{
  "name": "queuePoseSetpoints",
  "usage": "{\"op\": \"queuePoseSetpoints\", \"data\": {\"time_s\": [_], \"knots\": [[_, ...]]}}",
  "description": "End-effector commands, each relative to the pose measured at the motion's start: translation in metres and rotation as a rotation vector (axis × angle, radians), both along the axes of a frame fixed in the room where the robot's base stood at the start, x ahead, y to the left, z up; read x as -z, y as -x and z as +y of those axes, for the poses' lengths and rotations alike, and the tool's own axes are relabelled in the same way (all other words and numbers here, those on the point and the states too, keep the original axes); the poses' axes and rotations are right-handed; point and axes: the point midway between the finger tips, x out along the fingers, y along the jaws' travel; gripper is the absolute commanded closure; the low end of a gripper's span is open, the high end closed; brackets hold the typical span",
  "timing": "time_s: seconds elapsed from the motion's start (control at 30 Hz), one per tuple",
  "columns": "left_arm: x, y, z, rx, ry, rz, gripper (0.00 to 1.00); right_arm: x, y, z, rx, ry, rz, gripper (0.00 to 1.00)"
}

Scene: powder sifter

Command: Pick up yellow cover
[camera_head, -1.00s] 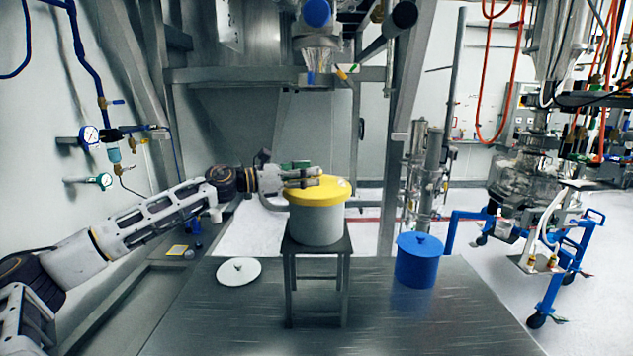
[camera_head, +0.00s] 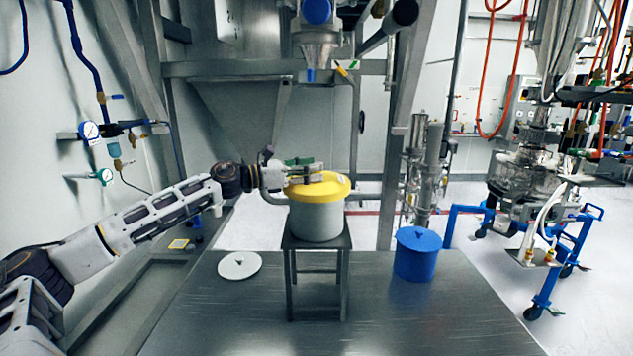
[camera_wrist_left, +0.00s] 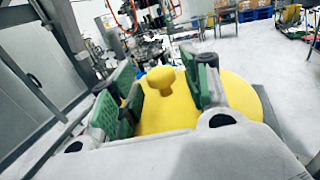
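The yellow cover (camera_head: 330,188) lies on top of a light grey pot (camera_head: 316,222), which stands on a small metal stool (camera_head: 345,240). In the left wrist view the cover (camera_wrist_left: 240,95) shows a yellow knob (camera_wrist_left: 160,78) at its middle. My left gripper (camera_head: 312,175) comes in from the left just over the cover. In the left wrist view its green-padded fingers (camera_wrist_left: 165,85) are apart, one on each side of the knob, with gaps between them and the knob. My right gripper is not in view.
A blue lidded pot (camera_head: 416,258) stands on the metal table (camera_head: 240,310) to the right of the stool. A white round lid (camera_head: 239,265) lies on the table at left. A metal frame with a hopper (camera_head: 316,55) rises behind.

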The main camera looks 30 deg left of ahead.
Motion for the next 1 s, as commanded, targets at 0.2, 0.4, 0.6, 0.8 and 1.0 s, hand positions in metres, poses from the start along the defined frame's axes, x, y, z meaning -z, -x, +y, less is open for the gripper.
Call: {"op": "queuePoseSetpoints", "data": {"time_s": [0.2,0.4,0.6,0.8,1.0], "knots": [[0.000,0.000,0.000,0.000,0.000,0.000,0.85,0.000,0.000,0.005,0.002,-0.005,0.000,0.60],[0.000,0.000,0.000,0.000,0.000,0.000,0.96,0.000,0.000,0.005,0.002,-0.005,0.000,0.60],[-0.001,0.000,0.000,0.000,0.000,0.000,0.96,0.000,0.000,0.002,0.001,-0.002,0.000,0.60],[-0.005,0.000,0.000,0.000,-0.001,-0.002,0.96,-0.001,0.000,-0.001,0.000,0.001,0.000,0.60],[-0.016,0.000,0.000,0.001,-0.001,-0.002,0.96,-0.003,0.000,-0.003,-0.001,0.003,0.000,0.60]]}}
